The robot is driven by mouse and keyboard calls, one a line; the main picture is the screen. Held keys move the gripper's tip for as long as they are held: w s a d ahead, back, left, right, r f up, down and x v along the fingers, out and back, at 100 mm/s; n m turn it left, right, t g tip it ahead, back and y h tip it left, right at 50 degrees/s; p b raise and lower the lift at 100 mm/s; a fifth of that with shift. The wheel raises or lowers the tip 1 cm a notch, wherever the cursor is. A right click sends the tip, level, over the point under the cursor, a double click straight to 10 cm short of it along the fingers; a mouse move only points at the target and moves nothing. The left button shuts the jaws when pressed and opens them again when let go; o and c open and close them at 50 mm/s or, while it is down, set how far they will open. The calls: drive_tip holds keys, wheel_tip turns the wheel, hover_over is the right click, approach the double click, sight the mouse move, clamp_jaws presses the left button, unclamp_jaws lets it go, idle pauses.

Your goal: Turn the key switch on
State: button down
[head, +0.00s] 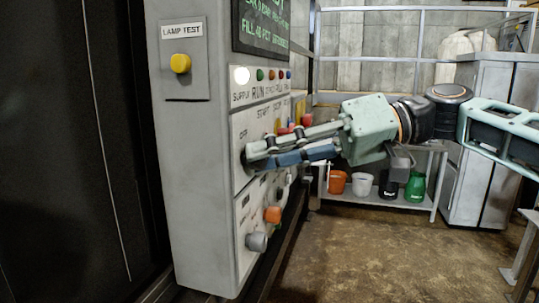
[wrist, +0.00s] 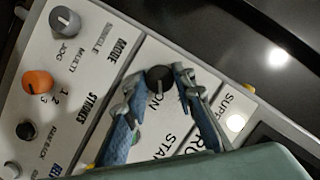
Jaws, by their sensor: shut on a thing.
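The key switch (wrist: 160,78) is a round dark knob with a pale line across its face, on the light panel in the wrist view. My gripper (wrist: 157,82) has one finger on each side of it and is shut on it. In the head view my gripper (head: 249,158) reaches in from the right, its fingertips at the panel beside the OFF label. There the fingers hide the key switch. The wrist view shows an ON label just below the knob, partly between the fingers.
The grey control cabinet (head: 180,130) carries a lit white supply lamp (head: 241,75) and a yellow lamp-test button (head: 180,64). Below my gripper, an orange knob (head: 272,215) and a grey knob (head: 256,242) stick out. A shelf with buckets (head: 337,182) stands behind; the floor is open.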

drive_tip(key=shift+m, duration=0.5)
drive_tip(key=shift+g+y, duration=0.3)
drive_tip(key=c, duration=1.6)
unclamp_jaws()
drive_tip(key=v, duration=1.2)
